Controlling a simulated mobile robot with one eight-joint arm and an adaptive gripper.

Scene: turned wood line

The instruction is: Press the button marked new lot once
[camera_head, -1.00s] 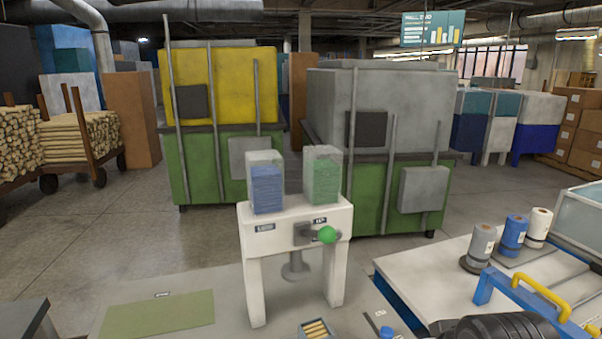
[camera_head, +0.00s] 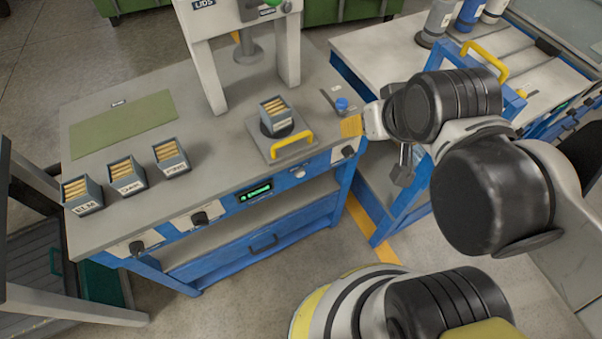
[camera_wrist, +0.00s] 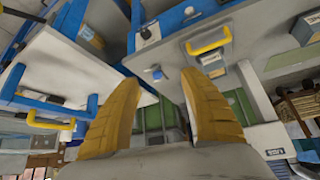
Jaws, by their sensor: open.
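No button marked new lot can be read for certain. A small pale round part (camera_head: 299,172) sits on the blue front rail, right of the lit green display (camera_head: 256,192); its lettering is too small to read. A blue round knob (camera_head: 341,104) stands on the bench top near its right end, beside a small label; it also shows in the wrist view (camera_wrist: 157,73). My gripper (camera_head: 352,126) has yellow fingers and is at the bench's right end, near the blue knob. In the wrist view my gripper (camera_wrist: 158,84) is open and empty.
Three labelled boxes of wooden pieces, including the ELM box (camera_head: 83,196), stand at the left. Another box (camera_head: 276,116) sits on a plate with a yellow handle (camera_head: 292,144). Dark knobs (camera_head: 200,218) line the front. The white lids stand (camera_head: 207,62) is behind; a green mat (camera_head: 123,123) lies left.

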